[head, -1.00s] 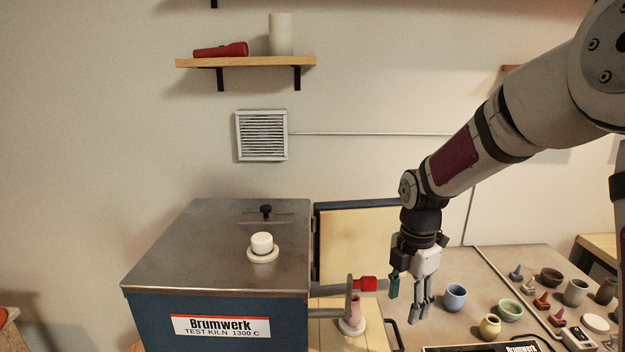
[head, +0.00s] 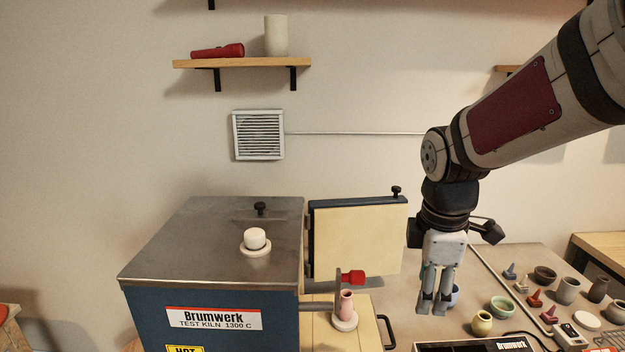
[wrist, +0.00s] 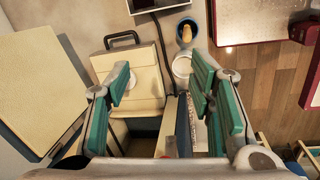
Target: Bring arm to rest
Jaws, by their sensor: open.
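My gripper (head: 434,303) hangs pointing down over the bench, to the right of the kiln's open door. Its fingers are apart and nothing is between them. In the wrist view my gripper (wrist: 165,95) shows its green-padded fingers spread wide, above a cream block with a dark handle (wrist: 128,72). The rest of my arm reaches in from the upper right.
The blue kiln (head: 215,240) stands at left, its cream-lined door (head: 358,240) open. A pink piece on a white disc (head: 345,305) stands by the kiln. Small pots, including a green bowl (head: 502,307), and cones crowd the bench at right.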

